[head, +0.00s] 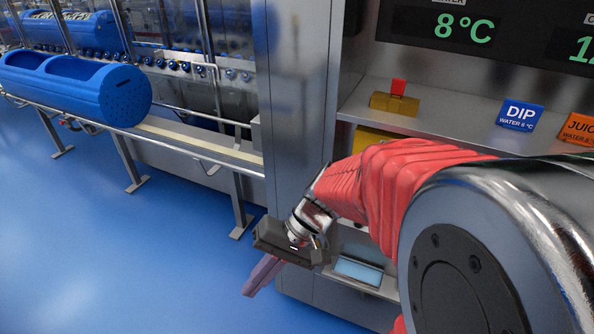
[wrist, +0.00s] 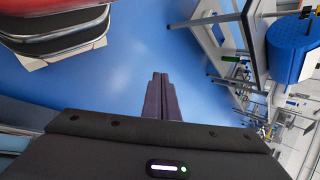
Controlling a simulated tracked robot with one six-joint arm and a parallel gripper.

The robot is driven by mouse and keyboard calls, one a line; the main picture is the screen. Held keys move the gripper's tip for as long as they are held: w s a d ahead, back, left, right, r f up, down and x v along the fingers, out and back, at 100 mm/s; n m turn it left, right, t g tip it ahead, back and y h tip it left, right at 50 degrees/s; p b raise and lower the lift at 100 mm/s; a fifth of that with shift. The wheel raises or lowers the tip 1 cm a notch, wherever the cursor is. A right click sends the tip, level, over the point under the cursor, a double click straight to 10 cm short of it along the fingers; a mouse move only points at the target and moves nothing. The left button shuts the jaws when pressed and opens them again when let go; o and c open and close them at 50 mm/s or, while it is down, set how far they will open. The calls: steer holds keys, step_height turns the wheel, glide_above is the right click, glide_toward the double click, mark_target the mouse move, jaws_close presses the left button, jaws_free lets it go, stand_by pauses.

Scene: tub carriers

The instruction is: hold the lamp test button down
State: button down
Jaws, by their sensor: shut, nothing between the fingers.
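My gripper (head: 262,276) hangs low over the blue floor, in front of the steel cabinet's lower left part. Its two purple fingers lie together, pointing down and left, with nothing between them. The closed fingers also show in the wrist view (wrist: 160,92), against bare floor. I cannot make out a button marked as lamp test in either view.
A blue tub (head: 120,97) lies on a rail conveyor (head: 190,146) at left. Blue DIP (head: 519,115) and orange JUICE (head: 579,129) signs stand on the shelf under a dark display (head: 490,30). A light-blue panel (head: 358,271) sits right of my gripper. The floor (head: 110,240) at left is clear.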

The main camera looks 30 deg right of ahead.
steer(key=w+d+f+m+t+y, duration=0.2)
steer(key=w+d+f+m+t, duration=0.2)
steer(key=w+d+m+t, duration=0.25)
steer(key=w+d+f+m+t+y, duration=0.2)
steer(key=w+d+f+m+t, duration=0.35)
steer(key=w+d, duration=0.2)
steer(key=s+d+f+m+t+h, duration=0.2)
steer(key=d+f+m+h, duration=0.3)
steer(key=d+f+h, duration=0.2)
steer(key=s+d+f+m+t+h, duration=0.2)
steer(key=d+f+m+h, duration=0.4)
steer(key=d+f, duration=0.3)
steer(key=s+d, duration=0.1)
steer(key=d, duration=0.2)
steer(key=shift+h, duration=0.4)
steer(key=shift+w+d+r, duration=0.1)
steer(key=shift+d, duration=0.1)
steer(key=w+d, duration=0.5)
steer(key=d, duration=0.1)
steer(key=shift+d, duration=0.4)
steer(key=shift+w+d, duration=0.15)
steer(key=shift+w, duration=0.1)
stand_by(0.4)
